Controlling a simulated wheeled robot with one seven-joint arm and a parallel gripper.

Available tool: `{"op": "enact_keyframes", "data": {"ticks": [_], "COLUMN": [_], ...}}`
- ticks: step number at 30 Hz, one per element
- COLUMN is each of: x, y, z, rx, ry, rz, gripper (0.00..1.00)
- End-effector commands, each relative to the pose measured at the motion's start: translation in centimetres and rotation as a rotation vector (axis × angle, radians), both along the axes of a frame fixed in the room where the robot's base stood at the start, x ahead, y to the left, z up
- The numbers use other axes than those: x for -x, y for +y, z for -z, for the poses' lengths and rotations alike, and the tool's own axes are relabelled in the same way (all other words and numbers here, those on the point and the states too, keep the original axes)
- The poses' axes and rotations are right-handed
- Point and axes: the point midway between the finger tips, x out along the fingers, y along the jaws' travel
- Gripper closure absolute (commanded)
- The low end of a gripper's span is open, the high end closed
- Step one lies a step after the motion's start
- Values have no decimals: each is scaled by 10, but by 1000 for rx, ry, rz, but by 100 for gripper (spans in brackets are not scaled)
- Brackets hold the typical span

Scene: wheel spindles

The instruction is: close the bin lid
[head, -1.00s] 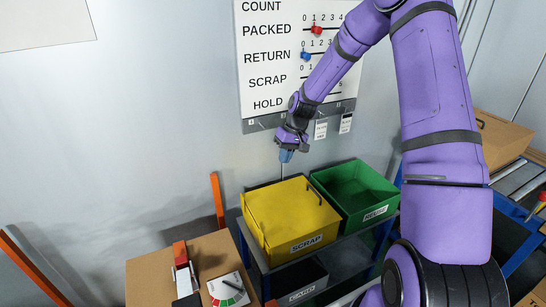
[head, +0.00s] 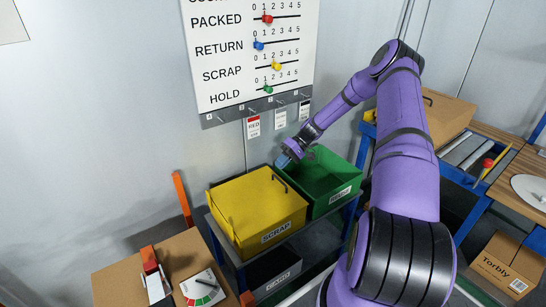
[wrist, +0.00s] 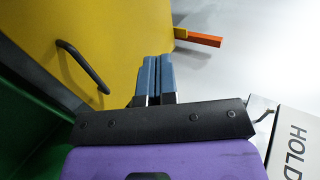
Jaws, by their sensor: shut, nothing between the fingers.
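The yellow SCRAP bin (head: 275,236) stands on a dark blue-framed stand. Its yellow lid (head: 245,198) lies across the top and looks flat; I cannot tell whether it is fully seated. A dark handle (head: 280,184) is on the lid near its back right edge; the handle also shows in the wrist view (wrist: 82,66). My gripper (head: 284,160) is shut and empty, with blue fingers. In the head view it is just behind the bins, near where the yellow and green ones meet. In the wrist view my gripper (wrist: 157,75) appears over or beside the lid's edge; contact is unclear.
An open green bin (head: 333,200) stands right beside the yellow one. A dark bin (head: 272,272) is on the shelf below. The wall board (head: 250,60) with hanging tags is close behind. An orange post (head: 182,200) and a cardboard box (head: 120,282) are at left.

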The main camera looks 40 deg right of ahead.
Motion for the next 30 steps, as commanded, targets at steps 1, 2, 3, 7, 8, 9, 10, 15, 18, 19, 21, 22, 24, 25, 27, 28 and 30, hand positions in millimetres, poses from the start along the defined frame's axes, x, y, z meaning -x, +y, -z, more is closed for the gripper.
{"op": "enact_keyframes", "data": {"ticks": [1,2,3,7,8,9,10,15,18,19,21,22,24,25,27,28,30], "x": [0,0,0,0,0,0,0,0,0,0,0,0,0,0,0,0,0], "y": [-5,-8,-11,-21,-23,-25,-27,-33,-35,-35,-37,-37,-37,-37,-38,-38,-38], "z": [12,16,23,45,49,56,60,80,89,92,96,98,101,102,104,104,105], "rx": [-36,-55,-82,-161,-178,-200,-215,-249,-249,-249,-248,-248,-248,-248,-247,-247,-247], "ry": [3,1,2,1,1,2,1,0,2,2,2,2,2,2,2,2,2], "rz": [3,3,3,4,3,2,2,0,-1,-1,-1,-1,-1,-1,-1,-1,-1], "gripper": [100,100,100,100,100,100,100,100,100,100,100,100,100,100,100,100,100]}}
